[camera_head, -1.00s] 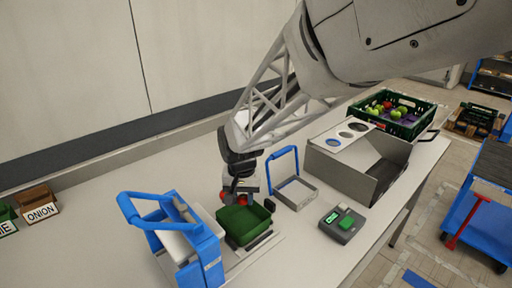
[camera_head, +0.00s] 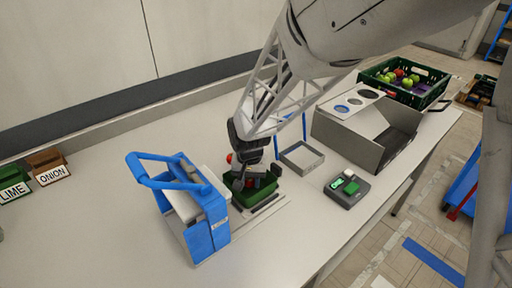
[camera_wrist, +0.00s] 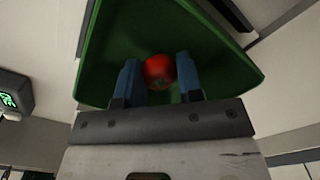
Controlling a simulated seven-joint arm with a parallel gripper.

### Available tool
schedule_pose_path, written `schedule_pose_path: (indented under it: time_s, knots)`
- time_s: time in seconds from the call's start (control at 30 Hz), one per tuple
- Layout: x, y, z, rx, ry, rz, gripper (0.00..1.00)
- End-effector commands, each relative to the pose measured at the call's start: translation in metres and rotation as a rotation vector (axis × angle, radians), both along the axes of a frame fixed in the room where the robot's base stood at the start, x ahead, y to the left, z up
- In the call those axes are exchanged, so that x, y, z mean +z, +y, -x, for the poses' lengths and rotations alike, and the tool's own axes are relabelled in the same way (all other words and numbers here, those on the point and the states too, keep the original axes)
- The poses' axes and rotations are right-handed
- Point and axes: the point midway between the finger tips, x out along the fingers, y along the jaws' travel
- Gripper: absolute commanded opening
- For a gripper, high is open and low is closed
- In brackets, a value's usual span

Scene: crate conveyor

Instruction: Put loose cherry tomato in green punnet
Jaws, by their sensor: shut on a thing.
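My gripper (camera_wrist: 158,75) is shut on a red cherry tomato (camera_wrist: 159,71), held between its two blue fingers. In the wrist view the held tomato appears over or inside the green punnet (camera_wrist: 215,62); its exact height above the bottom is unclear. In the head view my gripper (camera_head: 246,183) points down at the left part of the green punnet (camera_head: 264,196) and partly hides it. Another red round thing (camera_head: 229,158) shows just behind my gripper, outside the punnet.
A blue-handled device (camera_head: 205,232) stands close left of the punnet. A grey open tray (camera_head: 302,157) and a small device with a green button (camera_head: 347,190) lie to the right. A grey box (camera_head: 365,145) and a green crate (camera_head: 437,78) stand farther back right.

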Motion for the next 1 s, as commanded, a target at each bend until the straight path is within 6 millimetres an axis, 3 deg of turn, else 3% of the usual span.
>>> schedule_pose_path:
  time_s: [0.27,1.0]
  knots:
    - [-0.0092,0.0000,0.0001,0.000,0.000,0.000,0.12]
    - [-0.0095,0.0000,0.0000,0.000,0.000,0.000,0.12]
